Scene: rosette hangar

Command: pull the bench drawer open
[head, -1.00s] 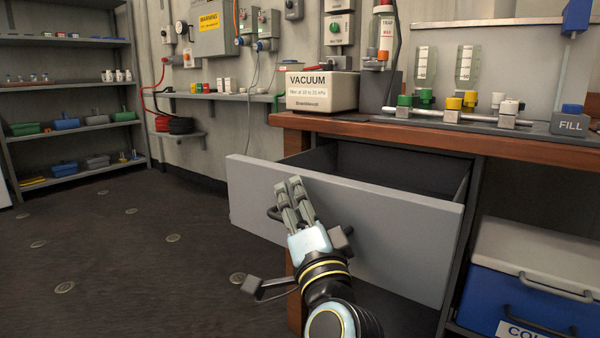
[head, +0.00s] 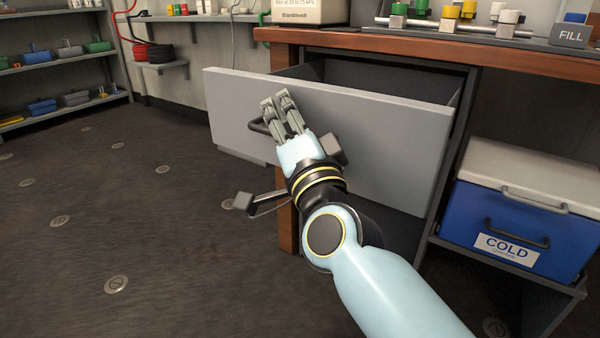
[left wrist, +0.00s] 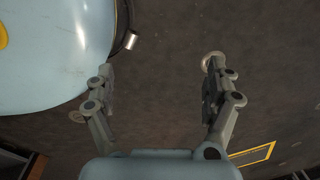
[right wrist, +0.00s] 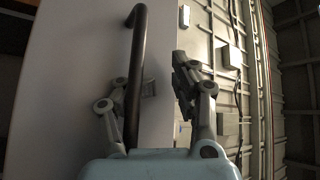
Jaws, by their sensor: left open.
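The bench drawer (head: 390,140) has a grey front and stands partly open, its dark inside showing below the wooden bench top (head: 400,55). Its dark bar handle (head: 257,127) shows just left of my right gripper (head: 278,100) in the head view. In the right wrist view the handle (right wrist: 136,70) runs lengthwise between the fingers of my right gripper (right wrist: 162,95). A gap shows between the handle and the right-hand finger; contact at the other finger is unclear. My left gripper (left wrist: 158,85) is open and empty over dark floor, outside the head view.
A blue cold box (head: 520,215) with a pale lid sits on a low shelf right of the drawer. Valves and a FILL block (head: 570,36) stand on the bench. Shelving (head: 60,70) lines the far left. The floor (head: 130,220) left of the drawer is clear.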

